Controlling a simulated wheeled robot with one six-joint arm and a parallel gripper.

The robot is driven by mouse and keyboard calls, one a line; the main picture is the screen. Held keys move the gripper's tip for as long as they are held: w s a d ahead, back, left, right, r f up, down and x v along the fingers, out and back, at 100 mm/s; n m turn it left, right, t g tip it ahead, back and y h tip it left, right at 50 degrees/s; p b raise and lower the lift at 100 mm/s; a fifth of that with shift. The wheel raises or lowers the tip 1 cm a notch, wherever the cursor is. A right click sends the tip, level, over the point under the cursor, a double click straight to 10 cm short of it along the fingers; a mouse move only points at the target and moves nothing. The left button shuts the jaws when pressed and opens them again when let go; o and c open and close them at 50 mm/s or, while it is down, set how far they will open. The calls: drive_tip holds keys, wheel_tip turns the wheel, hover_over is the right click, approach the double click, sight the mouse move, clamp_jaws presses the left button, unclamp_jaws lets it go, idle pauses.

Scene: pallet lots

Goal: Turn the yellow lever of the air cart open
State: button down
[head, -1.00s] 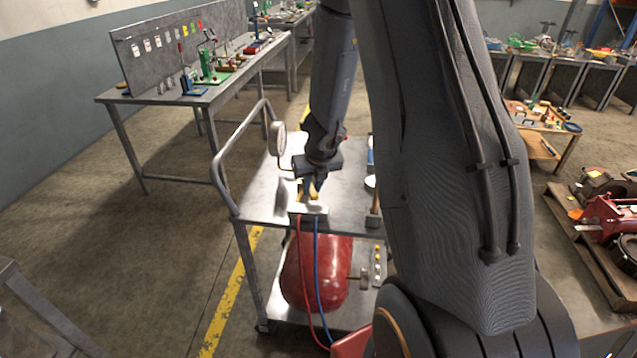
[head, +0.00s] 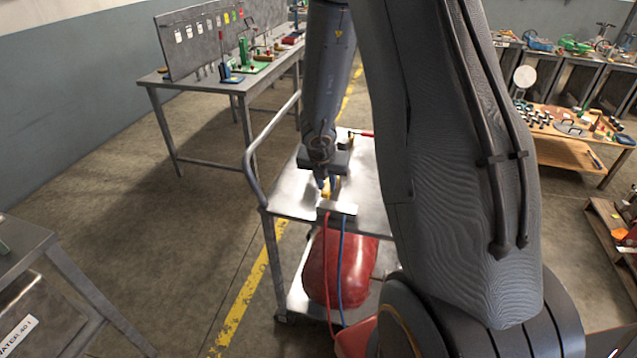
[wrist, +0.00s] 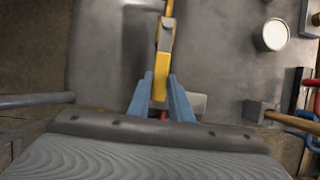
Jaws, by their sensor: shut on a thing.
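The yellow lever (wrist: 162,75) runs lengthwise up the middle of the wrist view, with a grey fitting over its upper part. My gripper (wrist: 162,100) has its two blue fingers on either side of the lever and is shut on it. In the head view, my gripper (head: 326,190) is low over the front edge of the air cart (head: 290,196), with a bit of the yellow lever (head: 335,186) beside the fingers. My wrist and forearm hide much of the valve and part of the cart top.
A red tank (head: 338,268) lies on the cart's lower shelf. A red hose (head: 329,270) and a blue hose (head: 341,265) hang at its front. The wrist view shows a white round pot (wrist: 272,36) and a hammer (wrist: 262,110) at right. A workbench (head: 195,82) stands behind left.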

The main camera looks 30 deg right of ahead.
drive_tip(key=shift+w+a+r, duration=0.1)
drive_tip(key=shift+w, duration=0.15)
drive_tip(key=c, duration=1.6)
unclamp_jaws()
drive_tip(key=shift+s, duration=0.1)
drive_tip(key=p+v, duration=0.2)
drive_tip(key=v, duration=0.5)
drive_tip(key=shift+s+a+r+p, duration=0.1)
drive_tip(key=shift+r+p, duration=0.2)
drive_tip(key=shift+p, duration=0.1)
